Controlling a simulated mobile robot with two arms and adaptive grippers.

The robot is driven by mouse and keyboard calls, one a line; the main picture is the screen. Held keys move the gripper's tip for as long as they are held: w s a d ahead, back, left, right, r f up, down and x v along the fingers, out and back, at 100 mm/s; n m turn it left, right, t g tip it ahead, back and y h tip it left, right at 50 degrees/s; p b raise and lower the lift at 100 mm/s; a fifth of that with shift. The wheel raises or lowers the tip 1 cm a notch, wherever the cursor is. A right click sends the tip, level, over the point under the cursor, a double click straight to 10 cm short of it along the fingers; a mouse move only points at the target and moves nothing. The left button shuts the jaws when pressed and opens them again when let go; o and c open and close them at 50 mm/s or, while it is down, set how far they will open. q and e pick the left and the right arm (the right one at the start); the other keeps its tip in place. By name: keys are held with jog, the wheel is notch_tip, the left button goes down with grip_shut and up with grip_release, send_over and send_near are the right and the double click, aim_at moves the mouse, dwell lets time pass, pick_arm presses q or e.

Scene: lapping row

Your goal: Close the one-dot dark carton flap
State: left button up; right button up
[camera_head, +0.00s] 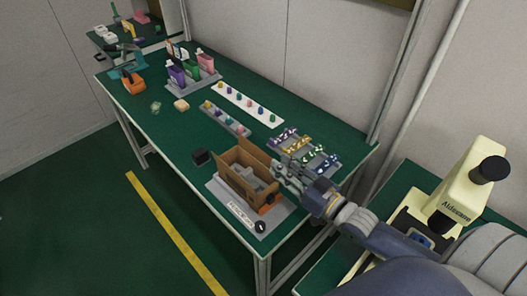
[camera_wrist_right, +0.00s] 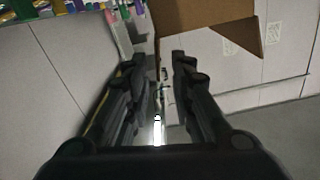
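An open brown carton (camera_head: 232,178) sits on a grey board (camera_head: 222,199) at the near end of the green table. Its flaps stand up, and a grey object (camera_head: 254,180) shows inside. I cannot make out a one-dot mark on any flap. My right gripper (camera_head: 281,174) is at the carton's right side, close to the flap there; I cannot tell whether it touches. In the right wrist view, the gripper (camera_wrist_right: 157,68) has its two fingers apart with nothing between them. A brown cardboard piece (camera_wrist_right: 205,14) shows beyond the fingertips at upper right. My left gripper is not in view.
Racks of small coloured parts (camera_head: 311,155) stand behind my right gripper. A white strip (camera_head: 247,104) with knobs lies farther back. A cream microscope (camera_head: 468,190) stands at right.

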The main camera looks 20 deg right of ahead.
aim_at(263, 153)
jog(key=x, duration=0.8)
jog(key=shift+w+f+p, duration=0.1)
jog(key=shift+p, duration=0.25)
grip_shut()
